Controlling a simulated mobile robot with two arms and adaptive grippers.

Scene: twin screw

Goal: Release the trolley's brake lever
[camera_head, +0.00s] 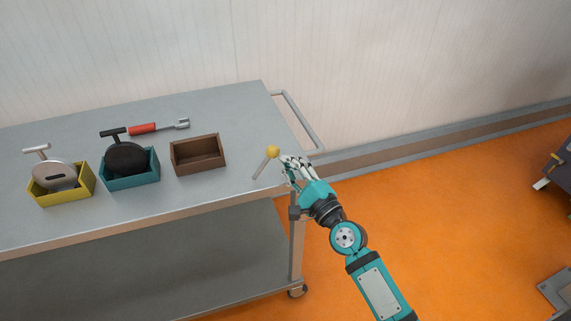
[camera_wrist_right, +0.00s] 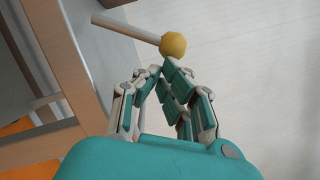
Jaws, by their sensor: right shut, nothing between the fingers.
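The trolley (camera_head: 235,110) is a grey metal table with a lower shelf. Its brake lever (camera_head: 262,166) is a thin light rod with a yellow ball knob (camera_head: 273,152), near the trolley's right end, tilted up to the right. My right gripper (camera_head: 286,160) is just right of the knob, its fingers shut and empty. In the right wrist view the rod (camera_wrist_right: 125,27) runs across the top to the yellow knob (camera_wrist_right: 172,45), just beyond the closed fingertips (camera_wrist_right: 165,68). I cannot tell whether they touch it. My left gripper is not in view.
On the trolley top stand a yellow bin (camera_head: 66,197), a teal bin (camera_head: 131,183) and an empty brown bin (camera_head: 198,166). The first two hold tools with T-handles. A red-handled tool (camera_head: 143,128) lies behind. A push handle (camera_head: 305,125) is at the right end. Orange floor (camera_head: 450,220) is open.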

